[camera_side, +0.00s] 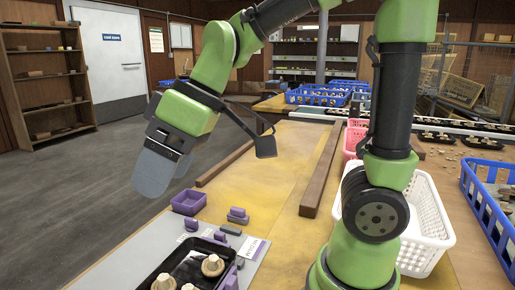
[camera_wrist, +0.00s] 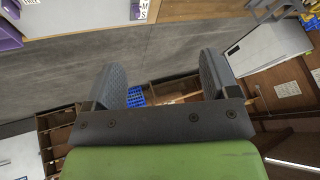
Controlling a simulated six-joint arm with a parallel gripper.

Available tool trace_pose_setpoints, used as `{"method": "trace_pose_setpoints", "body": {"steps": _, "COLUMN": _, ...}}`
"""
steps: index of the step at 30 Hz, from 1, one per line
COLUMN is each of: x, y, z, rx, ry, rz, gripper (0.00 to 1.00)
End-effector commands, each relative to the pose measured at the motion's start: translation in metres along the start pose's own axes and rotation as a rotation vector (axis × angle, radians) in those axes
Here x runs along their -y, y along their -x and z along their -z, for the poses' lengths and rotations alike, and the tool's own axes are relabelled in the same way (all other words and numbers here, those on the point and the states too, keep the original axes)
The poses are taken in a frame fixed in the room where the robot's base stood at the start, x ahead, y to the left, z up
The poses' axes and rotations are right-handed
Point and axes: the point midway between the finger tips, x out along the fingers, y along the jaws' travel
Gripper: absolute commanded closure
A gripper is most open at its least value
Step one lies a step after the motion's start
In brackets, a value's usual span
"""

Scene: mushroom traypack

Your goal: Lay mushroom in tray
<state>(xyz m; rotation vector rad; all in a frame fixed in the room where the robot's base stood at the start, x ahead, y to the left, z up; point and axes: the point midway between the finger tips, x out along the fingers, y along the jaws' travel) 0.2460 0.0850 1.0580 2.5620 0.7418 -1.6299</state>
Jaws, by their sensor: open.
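A black tray (camera_side: 185,261) lies at the bottom of the side view, cut off by the lower edge. A pale mushroom (camera_side: 213,265) is at its right side, and another mushroom (camera_side: 163,282) is at its lower left. A third mushroom (camera_side: 188,288) is partly cut off at the frame's bottom. My gripper (camera_side: 152,172) is raised well above and left of the tray. In the wrist view its two grey fingers (camera_wrist: 166,72) stand wide apart with nothing between them. No mushroom can be made out in the wrist view.
A small purple box (camera_side: 189,203) and purple-and-grey blocks (camera_side: 238,215) stand behind the tray. A white basket (camera_side: 428,225) is to the right, with a blue crate (camera_side: 485,205) beyond it. Wooden rails (camera_side: 322,178) edge the yellow tabletop, which is mostly clear.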

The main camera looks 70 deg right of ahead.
Motion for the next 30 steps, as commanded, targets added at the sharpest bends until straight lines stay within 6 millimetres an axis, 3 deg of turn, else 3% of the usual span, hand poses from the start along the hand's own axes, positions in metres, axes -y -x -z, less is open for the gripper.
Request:
{"method": "trace_pose_setpoints", "body": {"steps": 1, "x": 0.000, "y": 0.019, "z": -0.013, "rx": -0.037, "ry": -0.080, "rz": -0.038, "gripper": 0.20}}
{"method": "trace_pose_setpoints", "body": {"steps": 6, "x": -0.002, "y": 0.056, "z": -0.055, "rx": -0.144, "ry": -0.361, "rz": -0.141, "gripper": 0.20}}
{"method": "trace_pose_setpoints", "body": {"steps": 12, "x": -0.005, "y": 0.072, "z": -0.087, "rx": -0.238, "ry": -0.569, "rz": -0.203, "gripper": 0.20}}
{"method": "trace_pose_setpoints", "body": {"steps": 13, "x": -0.005, "y": 0.073, "z": -0.089, "rx": -0.247, "ry": -0.586, "rz": -0.207, "gripper": 0.15}}
{"method": "trace_pose_setpoints", "body": {"steps": 30, "x": -0.006, "y": 0.073, "z": -0.090, "rx": -0.250, "ry": -0.620, "rz": -0.213, "gripper": 0.15}}
